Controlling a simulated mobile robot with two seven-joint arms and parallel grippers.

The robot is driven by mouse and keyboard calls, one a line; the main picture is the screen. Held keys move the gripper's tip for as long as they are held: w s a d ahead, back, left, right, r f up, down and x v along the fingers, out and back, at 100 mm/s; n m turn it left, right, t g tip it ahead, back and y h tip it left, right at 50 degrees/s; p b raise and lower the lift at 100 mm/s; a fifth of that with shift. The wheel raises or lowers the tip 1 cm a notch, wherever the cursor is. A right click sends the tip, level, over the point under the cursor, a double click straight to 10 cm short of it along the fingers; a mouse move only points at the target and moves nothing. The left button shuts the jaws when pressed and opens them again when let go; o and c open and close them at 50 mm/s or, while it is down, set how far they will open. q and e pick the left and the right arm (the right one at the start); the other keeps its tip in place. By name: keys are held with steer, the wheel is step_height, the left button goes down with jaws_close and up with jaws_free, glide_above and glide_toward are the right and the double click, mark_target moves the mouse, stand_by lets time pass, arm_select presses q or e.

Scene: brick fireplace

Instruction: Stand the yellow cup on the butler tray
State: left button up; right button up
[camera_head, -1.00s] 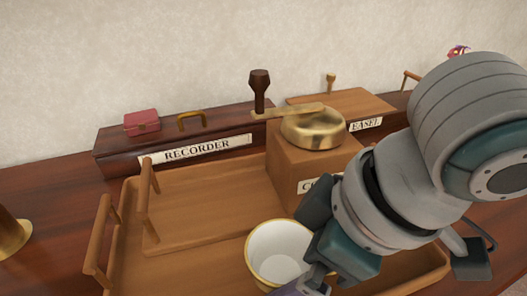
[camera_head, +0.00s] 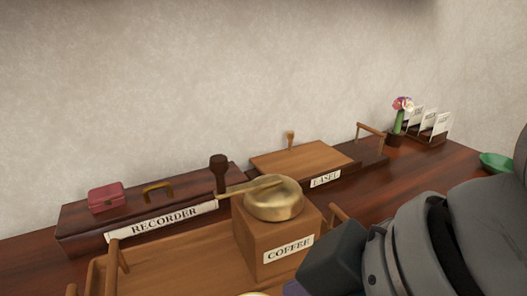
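The wooden butler tray (camera_head: 185,258) lies on the dark wooden surface at the lower left, its front part cut off by the frame. A thin sliver of the yellow cup's rim (camera_head: 253,294) shows at the bottom edge; the rest of the cup is out of frame. My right gripper (camera_head: 328,268) is at the bottom, to the right of the cup and just in front of the coffee box. Its fingertips are hidden or cut off, so I cannot tell whether it touches the cup. My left gripper is not in view.
The coffee box (camera_head: 275,233) bears a brass pan-like pot (camera_head: 273,199). Behind stand the recorder box (camera_head: 150,215) with a red case (camera_head: 106,197), and the easel box (camera_head: 305,160). A flower vase (camera_head: 398,121), card rack (camera_head: 428,127) and green bowl (camera_head: 497,162) stand right.

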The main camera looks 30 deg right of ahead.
steer(key=s+d+f+m+g+h, duration=0.1)
steer(key=s+d+f+m+h, duration=0.2)
steer(key=s+d, duration=0.4)
step_height(320, 180, down, 2)
steer(key=shift+s+d+f+m+g+h, duration=0.15)
steer(key=shift+d+m+g+h, duration=0.2)
steer(key=shift+d+m, duration=0.4)
steer(key=shift+d, duration=0.1)
